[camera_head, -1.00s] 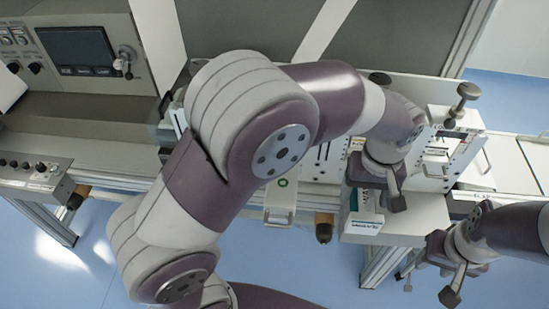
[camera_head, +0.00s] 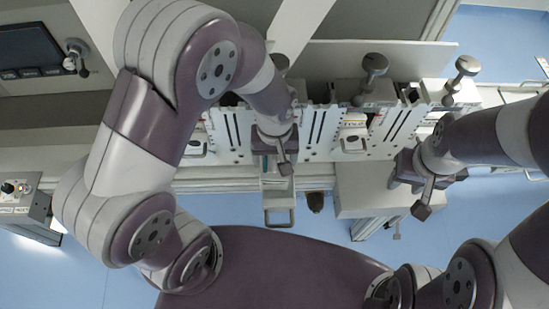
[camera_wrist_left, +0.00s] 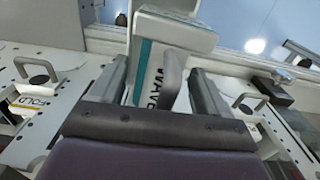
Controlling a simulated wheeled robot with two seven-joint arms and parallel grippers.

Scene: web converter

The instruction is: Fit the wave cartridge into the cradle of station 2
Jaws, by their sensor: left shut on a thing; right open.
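The wave cartridge (camera_wrist_left: 150,72) is a white block with a teal stripe and WAVE lettering. My left gripper (camera_wrist_left: 165,90) is shut on its grey handle. In the head view my left gripper (camera_head: 276,150) is over the front of the white station row, and a little of the cartridge's teal side (camera_head: 264,165) shows beneath it. The arm hides most of the cartridge. I cannot tell which station is number 2, or whether the cartridge touches a cradle. My right gripper (camera_head: 425,190) is open and empty, right of the left one.
Slotted white panels (camera_head: 318,130) and black-knobbed posts (camera_head: 375,68) line the row. A gold-labelled cartridge (camera_wrist_left: 28,104) sits left in the wrist view.

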